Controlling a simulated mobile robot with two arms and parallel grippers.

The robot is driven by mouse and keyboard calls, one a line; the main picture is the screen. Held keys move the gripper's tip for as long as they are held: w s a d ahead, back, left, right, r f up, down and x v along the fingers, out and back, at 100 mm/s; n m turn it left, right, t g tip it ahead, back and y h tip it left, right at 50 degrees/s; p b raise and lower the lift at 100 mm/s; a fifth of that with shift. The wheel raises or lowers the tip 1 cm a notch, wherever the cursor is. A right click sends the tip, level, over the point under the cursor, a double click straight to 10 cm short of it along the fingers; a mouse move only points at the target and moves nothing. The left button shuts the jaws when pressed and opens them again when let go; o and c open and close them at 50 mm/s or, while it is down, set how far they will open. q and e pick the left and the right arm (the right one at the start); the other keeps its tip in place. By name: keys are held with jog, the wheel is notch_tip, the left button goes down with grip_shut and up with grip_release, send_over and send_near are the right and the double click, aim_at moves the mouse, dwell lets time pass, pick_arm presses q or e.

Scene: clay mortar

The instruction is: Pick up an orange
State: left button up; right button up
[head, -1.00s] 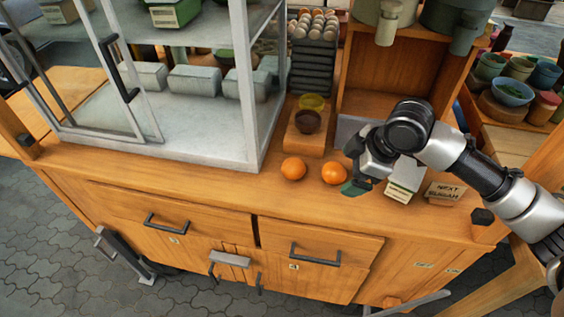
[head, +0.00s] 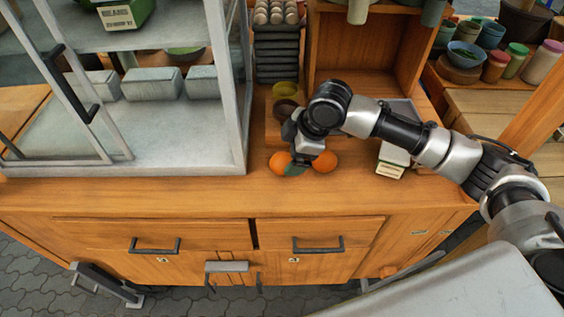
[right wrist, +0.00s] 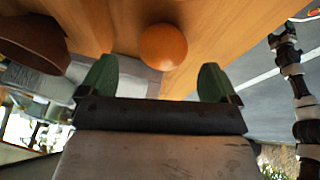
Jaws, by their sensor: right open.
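Two oranges sit on the wooden counter, a left orange (head: 278,162) and a right orange (head: 326,161). My right gripper (head: 297,168) is low over the counter between them in the head view, partly covering both. The right wrist view shows its two green fingers (right wrist: 157,78) spread apart with nothing held. One orange (right wrist: 163,47) lies ahead of the gap between the fingers; I cannot tell which one it is. Whether a finger touches an orange is unclear. My left gripper is not in view.
A glass-fronted cabinet (head: 241,110) stands left of the oranges. Small bowls (head: 286,108) sit on a wooden stand behind them. A small labelled block (head: 391,160) is on the right. The counter's front strip (head: 200,200) is clear.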

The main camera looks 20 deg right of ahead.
aim_at(288, 157)
jog(key=x, duration=0.4)
jog(key=shift+a+f, duration=0.1)
jog(key=shift+f, duration=0.3)
jog(key=shift+r, duration=0.1)
jog(key=c, duration=1)
